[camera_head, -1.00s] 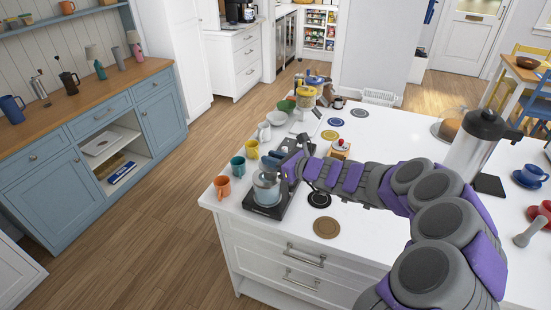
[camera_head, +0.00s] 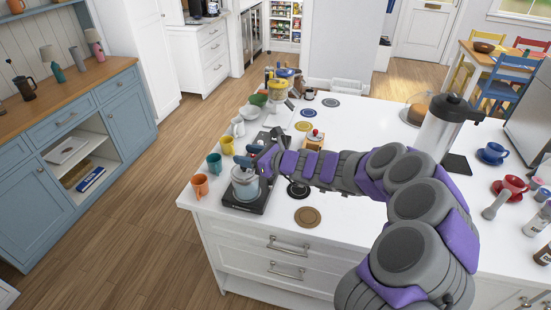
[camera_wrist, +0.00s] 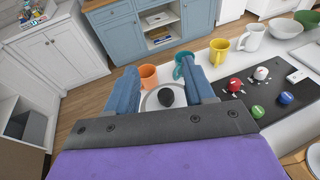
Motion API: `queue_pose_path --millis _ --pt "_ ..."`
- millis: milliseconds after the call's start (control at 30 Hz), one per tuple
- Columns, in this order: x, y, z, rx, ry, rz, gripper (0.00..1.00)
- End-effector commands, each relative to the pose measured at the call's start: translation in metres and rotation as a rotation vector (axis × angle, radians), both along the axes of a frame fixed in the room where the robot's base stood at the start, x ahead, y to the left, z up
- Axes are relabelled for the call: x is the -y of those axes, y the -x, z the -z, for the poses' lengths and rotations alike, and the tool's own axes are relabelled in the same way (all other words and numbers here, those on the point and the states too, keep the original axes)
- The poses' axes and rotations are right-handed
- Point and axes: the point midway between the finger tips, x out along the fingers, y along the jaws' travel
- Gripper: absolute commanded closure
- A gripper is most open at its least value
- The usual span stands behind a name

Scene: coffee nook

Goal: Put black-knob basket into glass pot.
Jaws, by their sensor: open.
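The glass pot (camera_head: 243,190) stands on the near end of a black slab (camera_head: 262,200) on the white island. In the wrist view a round black knob (camera_wrist: 166,98) sits in the middle of a pale round top (camera_wrist: 151,103). I take these to be the basket with its knob at the glass pot. How deep the basket sits is hidden. My gripper (camera_wrist: 158,82) is open, one blue finger on each side of the knob, and seems not to touch it. In the head view my gripper (camera_head: 249,163) is just above the pot.
An orange mug (camera_head: 200,186), a teal mug (camera_head: 214,163) and a yellow mug (camera_head: 227,145) line the island's left edge beside the pot. Small coloured round items (camera_wrist: 258,111) lie on the dark slab. A tall steel dispenser (camera_head: 437,132) stands right. A brown coaster (camera_head: 307,217) lies flat.

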Motion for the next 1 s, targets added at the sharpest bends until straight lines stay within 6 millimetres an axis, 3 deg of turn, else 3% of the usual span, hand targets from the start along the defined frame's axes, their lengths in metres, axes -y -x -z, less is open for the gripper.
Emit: queue_pose_path --millis 300,1000 --pt "0.049 0.029 -0.015 0.002 -0.005 0.007 0.47" --pt "0.129 0.087 -0.034 -0.002 -0.004 0.003 0.47"
